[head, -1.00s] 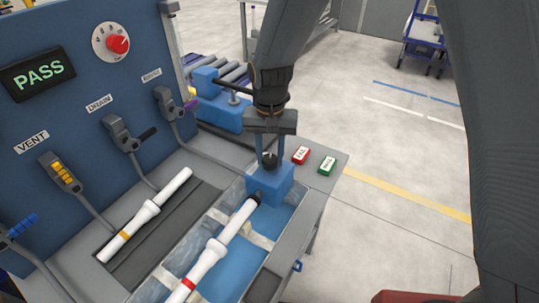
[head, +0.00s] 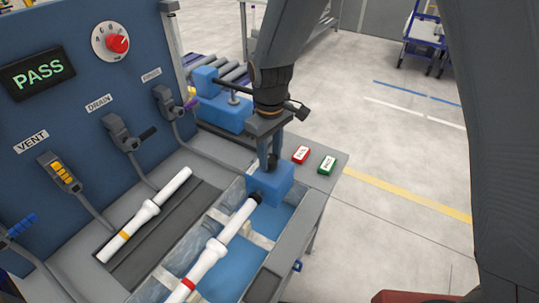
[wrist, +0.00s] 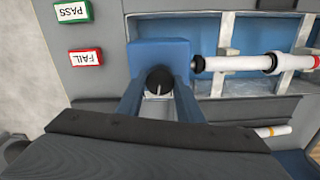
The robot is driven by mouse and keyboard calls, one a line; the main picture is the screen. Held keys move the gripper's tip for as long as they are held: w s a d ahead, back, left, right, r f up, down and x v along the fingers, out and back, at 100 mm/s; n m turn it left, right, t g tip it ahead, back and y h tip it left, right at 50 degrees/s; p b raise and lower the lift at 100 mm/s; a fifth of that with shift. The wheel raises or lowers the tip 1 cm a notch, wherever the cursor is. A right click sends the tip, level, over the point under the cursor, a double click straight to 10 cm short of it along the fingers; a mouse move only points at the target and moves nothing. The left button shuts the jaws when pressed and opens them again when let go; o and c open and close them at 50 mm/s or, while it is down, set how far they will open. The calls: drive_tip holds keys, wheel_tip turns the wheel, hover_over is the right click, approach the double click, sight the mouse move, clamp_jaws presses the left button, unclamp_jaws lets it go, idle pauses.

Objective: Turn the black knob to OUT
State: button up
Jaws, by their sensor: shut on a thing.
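The black knob (wrist: 159,80) sits on a blue block (wrist: 160,52) at the end of the water tank. A pale line on the knob points toward the bottom of the wrist view. My gripper (wrist: 160,86) has one blue finger on each side of the knob and is shut on it. In the head view my gripper (head: 271,162) comes down from above onto the blue block (head: 270,185), and its fingers mostly hide the knob. I cannot read any OUT marking in either view.
A white pipe with a red band (head: 215,252) lies in the tank, its black end at the block. Another white pipe with a yellow band (head: 146,213) lies in the grey tray. Red FAIL (head: 301,155) and green PASS (head: 327,165) buttons sit right of the block. The panel display (head: 38,74) reads PASS.

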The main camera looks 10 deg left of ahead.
drive_tip(key=n, duration=0.4)
drive_tip(key=shift+w+r+n, duration=0.1)
drive_tip(key=shift+n, duration=0.2)
drive_tip(key=n, duration=0.3)
drive_tip(key=shift+n+b, duration=0.3)
drive_tip(key=shift+b, duration=0.1)
drive_tip(key=n, duration=0.4)
drive_tip(key=shift+a, duration=0.1)
drive_tip(key=n+b, duration=0.1)
drive_tip(key=n, duration=0.3)
drive_tip(key=shift+n, duration=0.3)
drive_tip(key=o, duration=1.1)
drive_tip(key=shift+c, duration=0.2)
drive_tip(key=shift+r, duration=0.1)
